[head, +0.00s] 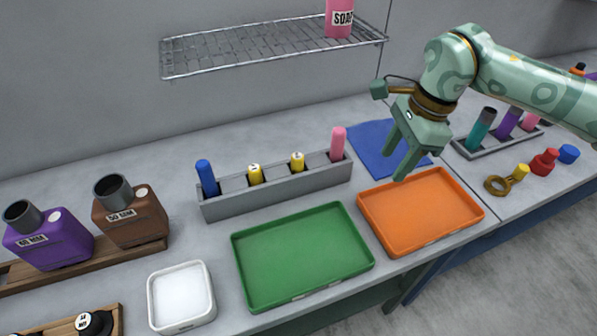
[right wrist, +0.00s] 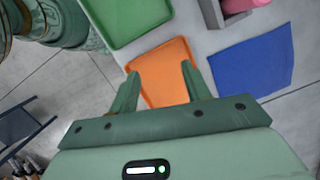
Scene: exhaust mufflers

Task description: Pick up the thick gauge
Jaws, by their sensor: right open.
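I cannot tell for sure which piece is the thick gauge. A grey rack (head: 275,194) holds a blue peg (head: 206,178), two short yellow labelled pegs (head: 255,173) (head: 297,161) and a pink peg (head: 338,144), all upright. A wooden block at the lower left bears a black knob with a white label (head: 95,323), partly cut off by the frame. My right gripper (head: 397,163) is open and empty, pointing down above the blue mat and the orange tray's back edge, right of the rack. It also shows in the right wrist view (right wrist: 160,72). My left gripper is not in view.
A green tray (head: 240,271), an orange tray (head: 369,225) and a white dish (head: 152,307) stand at the front. A blue mat (head: 372,135) lies behind the orange tray. Purple (head: 52,243) and brown (head: 132,219) bottles stand left. A wire shelf (head: 235,53) hangs above.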

